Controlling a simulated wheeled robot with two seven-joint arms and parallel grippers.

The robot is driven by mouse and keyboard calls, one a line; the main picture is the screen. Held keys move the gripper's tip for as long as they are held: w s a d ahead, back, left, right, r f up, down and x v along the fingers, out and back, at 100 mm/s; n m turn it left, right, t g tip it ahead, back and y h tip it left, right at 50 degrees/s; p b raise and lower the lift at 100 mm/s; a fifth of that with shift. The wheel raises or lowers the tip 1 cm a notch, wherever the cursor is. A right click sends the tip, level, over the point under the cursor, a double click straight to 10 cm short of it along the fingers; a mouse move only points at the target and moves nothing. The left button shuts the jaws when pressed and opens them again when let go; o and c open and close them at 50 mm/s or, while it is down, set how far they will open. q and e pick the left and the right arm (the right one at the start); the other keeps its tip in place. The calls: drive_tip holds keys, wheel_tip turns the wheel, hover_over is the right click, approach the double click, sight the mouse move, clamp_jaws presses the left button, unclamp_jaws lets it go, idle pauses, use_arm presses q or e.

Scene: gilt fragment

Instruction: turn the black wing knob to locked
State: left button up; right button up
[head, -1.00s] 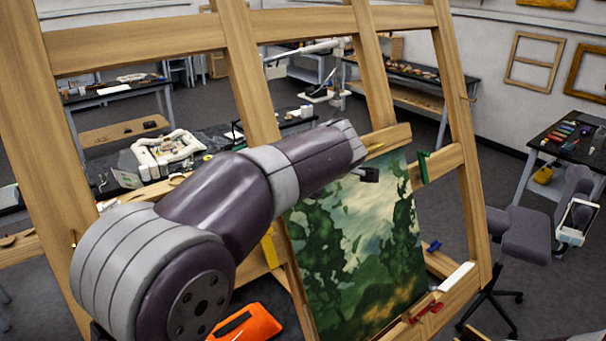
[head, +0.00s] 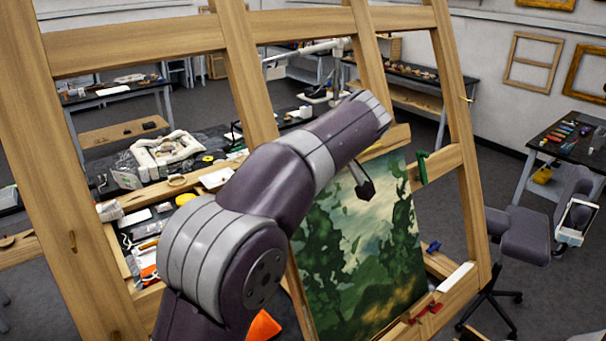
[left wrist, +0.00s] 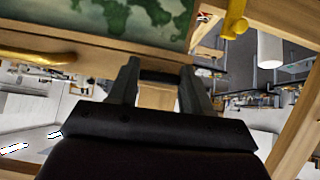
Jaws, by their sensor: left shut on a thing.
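My left arm crosses the easel in the head view. Its hand is at the upper edge of the landscape painting (head: 375,255), and one dark finger (head: 362,182) shows below the arm's end. In the left wrist view the two dark fingers of my left gripper (left wrist: 160,70) stand apart on either side of a small dark piece at a wooden bar (left wrist: 157,96). The gripper is shut on this piece, which I take for the black wing knob (left wrist: 160,77). Its wings and any locked mark are hidden or too small to read. My right gripper is not in view.
The wooden easel frame (head: 235,75) surrounds my arm closely. A green fitting (head: 423,166), a blue one (head: 433,246) and a red one (head: 427,308) sit along the painting's right side and lower edge. A yellow knob (left wrist: 235,25) stands close by on the right in the wrist view.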

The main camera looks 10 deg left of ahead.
use_arm(q)
drive_tip(key=shift+m, duration=0.3)
idle(0.4)
drive_tip(key=o, duration=1.1)
drive_tip(key=shift+c, duration=0.2)
drive_tip(key=shift+d, duration=0.1)
drive_tip(key=v, duration=1.2)
drive_tip(key=shift+r, duration=0.25)
drive_tip(key=shift+d, duration=0.15)
